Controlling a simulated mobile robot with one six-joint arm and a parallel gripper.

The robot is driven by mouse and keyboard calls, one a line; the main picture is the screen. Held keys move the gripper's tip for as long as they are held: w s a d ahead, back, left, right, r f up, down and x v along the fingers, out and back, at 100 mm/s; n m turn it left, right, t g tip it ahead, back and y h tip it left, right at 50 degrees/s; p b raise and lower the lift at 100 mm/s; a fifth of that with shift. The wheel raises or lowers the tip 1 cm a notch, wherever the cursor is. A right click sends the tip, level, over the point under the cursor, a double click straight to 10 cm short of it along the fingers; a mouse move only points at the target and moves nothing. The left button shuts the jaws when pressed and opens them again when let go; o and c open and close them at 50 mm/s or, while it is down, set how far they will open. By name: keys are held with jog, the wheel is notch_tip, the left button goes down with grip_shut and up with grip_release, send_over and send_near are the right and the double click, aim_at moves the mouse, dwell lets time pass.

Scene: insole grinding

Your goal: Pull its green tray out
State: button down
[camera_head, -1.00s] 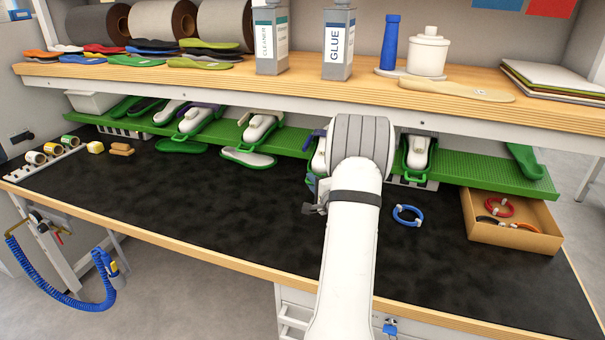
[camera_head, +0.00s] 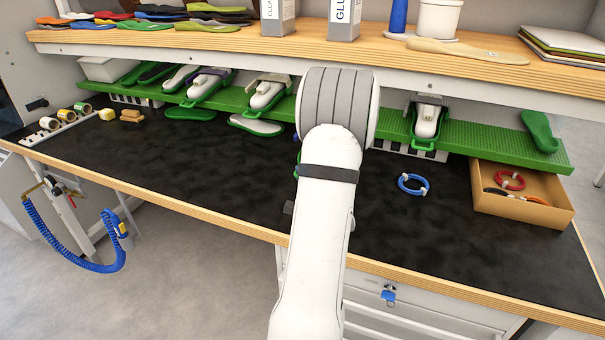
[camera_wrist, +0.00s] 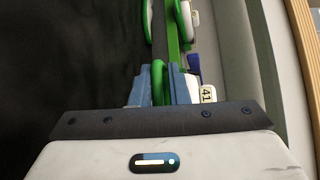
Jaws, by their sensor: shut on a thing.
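My gripper (camera_wrist: 158,88) shows in the wrist view, its two blue-grey fingers shut on the green handle loop (camera_wrist: 157,74) of a tray. A white tag marked 41 (camera_wrist: 208,95) is beside the right finger. In the head view my arm hides the gripper and nearly all of this tray; only a thin green edge may show left of the arm. Other green trays with white shoe lasts stand on the green ribbed shelf (camera_head: 480,142), one to the right of my arm (camera_head: 426,122) and others to the left (camera_head: 267,95).
The black bench top (camera_head: 190,160) is mostly clear. A blue ring (camera_head: 412,185) lies right of my arm, near a cardboard box (camera_head: 520,206) holding a red ring. The wooden upper shelf (camera_head: 400,52) overhangs the green shelf. Green-rimmed soles lie below it at left.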

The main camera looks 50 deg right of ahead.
jog(key=shift+w+a+f, duration=0.15)
jog(key=shift+w, duration=0.05)
jog(key=c, duration=1.5)
grip_release()
jog(key=shift+w, duration=0.2)
jog(key=shift+s, duration=0.1)
jog(key=shift+b+v, duration=0.65)
jog(key=shift+v, duration=3.2)
jog(key=shift+s, duration=0.1)
